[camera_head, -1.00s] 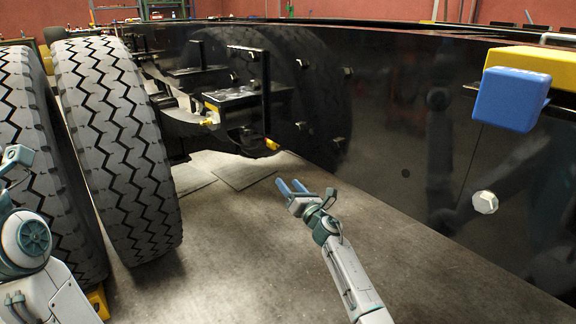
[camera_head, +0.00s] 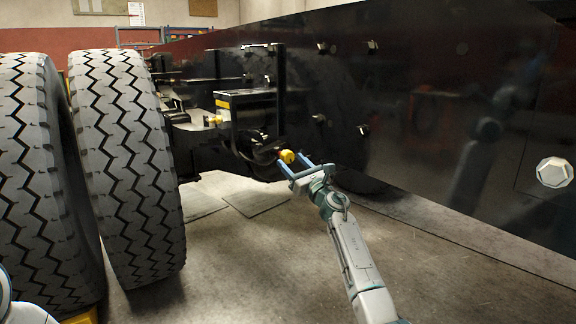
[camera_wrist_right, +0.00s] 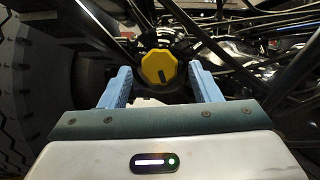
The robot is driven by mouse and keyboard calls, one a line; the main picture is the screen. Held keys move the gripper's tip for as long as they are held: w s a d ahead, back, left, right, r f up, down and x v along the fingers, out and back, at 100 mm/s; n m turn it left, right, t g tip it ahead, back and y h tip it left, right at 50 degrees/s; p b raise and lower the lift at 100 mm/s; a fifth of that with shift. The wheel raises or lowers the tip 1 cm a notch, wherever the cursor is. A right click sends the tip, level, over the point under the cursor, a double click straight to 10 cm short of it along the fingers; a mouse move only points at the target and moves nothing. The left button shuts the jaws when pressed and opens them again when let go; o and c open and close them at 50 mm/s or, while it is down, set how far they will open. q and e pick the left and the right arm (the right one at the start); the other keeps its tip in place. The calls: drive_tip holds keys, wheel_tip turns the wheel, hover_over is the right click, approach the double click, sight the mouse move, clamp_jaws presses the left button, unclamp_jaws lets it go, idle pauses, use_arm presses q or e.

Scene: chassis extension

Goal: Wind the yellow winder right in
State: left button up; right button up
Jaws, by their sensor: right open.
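The yellow winder (camera_head: 287,156) is a small yellow knob at the lower end of a dark bracket, between the tyres and the black chassis panel. My right gripper (camera_head: 297,164) is open, with its two blue fingers pointing at the winder. In the right wrist view the winder (camera_wrist_right: 159,66) is a faceted yellow knob with a dark mark on its face. It appears between the open blue fingers (camera_wrist_right: 159,86), slightly beyond their tips, with a gap on each side. I cannot tell whether any finger touches it. My left gripper is not in view.
Two large grey tyres (camera_head: 130,165) stand at the left. The black chassis panel (camera_head: 430,120) runs along the right, with a pale faceted knob (camera_head: 554,172). Dark rods and brackets surround the winder.

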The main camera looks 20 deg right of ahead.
sight(290, 160)
drive_tip(key=shift+b+x, duration=0.7)
drive_tip(key=shift+x, duration=0.9)
drive_tip(key=c, duration=1)
